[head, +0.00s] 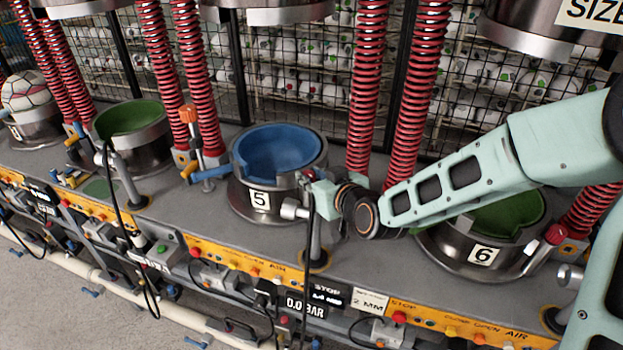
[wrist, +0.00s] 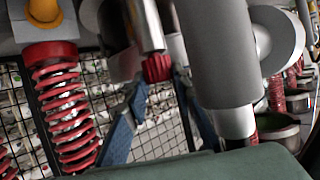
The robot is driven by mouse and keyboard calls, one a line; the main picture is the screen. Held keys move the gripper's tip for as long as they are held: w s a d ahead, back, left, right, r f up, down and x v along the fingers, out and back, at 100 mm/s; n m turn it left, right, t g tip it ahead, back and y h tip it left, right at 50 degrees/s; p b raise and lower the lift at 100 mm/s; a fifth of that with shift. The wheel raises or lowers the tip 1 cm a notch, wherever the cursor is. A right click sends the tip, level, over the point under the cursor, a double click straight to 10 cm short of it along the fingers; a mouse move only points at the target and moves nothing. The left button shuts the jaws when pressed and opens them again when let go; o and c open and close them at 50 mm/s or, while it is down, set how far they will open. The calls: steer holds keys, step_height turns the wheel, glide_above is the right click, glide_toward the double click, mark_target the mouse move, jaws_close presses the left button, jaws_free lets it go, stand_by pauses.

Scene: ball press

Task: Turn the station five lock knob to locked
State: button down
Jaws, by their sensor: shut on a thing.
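The station five cup (head: 250,205) is silver with a blue lining and a "5" label. A post with a silver crossbar (head: 293,208) stands at its front right. My gripper (head: 316,190) is at the right end of this crossbar, and my wrist hides the knob there in the head view. In the wrist view a ribbed red knob (wrist: 158,68) on a silver rod sits between the blue fingers of my gripper (wrist: 160,82), which are shut on it. The finger contact is partly hard to see, and I cannot tell the lock's position.
Station six (head: 482,255), with a green lining, is under and behind my arm at the right. Red springs (head: 365,80) stand behind the cups. A black hose (head: 307,260) hangs in front of station five. A yellow panel (head: 250,268) with buttons runs along the front.

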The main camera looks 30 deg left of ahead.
steer(key=shift+f+t+b, duration=0.15)
steer(key=shift+t+b, duration=0.15)
steer(key=shift+b, duration=0.1)
steer(key=shift+s+a+r+m+t+h+b, duration=0.1)
steer(key=shift+a+m+t+h+b, duration=0.05)
steer(key=shift+m+t+h+b, duration=0.6)
steer(key=shift+s+a+r+m+t+h+b, duration=0.1)
steer(key=shift+m+t+h+b, duration=0.25)
steer(key=shift+m+h, duration=0.6)
steer(key=shift+s+a+r+m+t+h+b, duration=0.15)
steer(key=shift+m+t+h+b, duration=0.35)
steer(key=shift+m+h+b, duration=0.3)
steer(key=shift+f+m+h+p, duration=0.1)
steer(key=shift+m+h+p, duration=0.4)
steer(key=shift+m+p, duration=0.2)
steer(key=shift+f+m+t+h, duration=0.1)
steer(key=shift+m+t+h, duration=0.3)
steer(key=shift+t, duration=0.1)
steer(key=c, duration=1.6)
jaws_free()
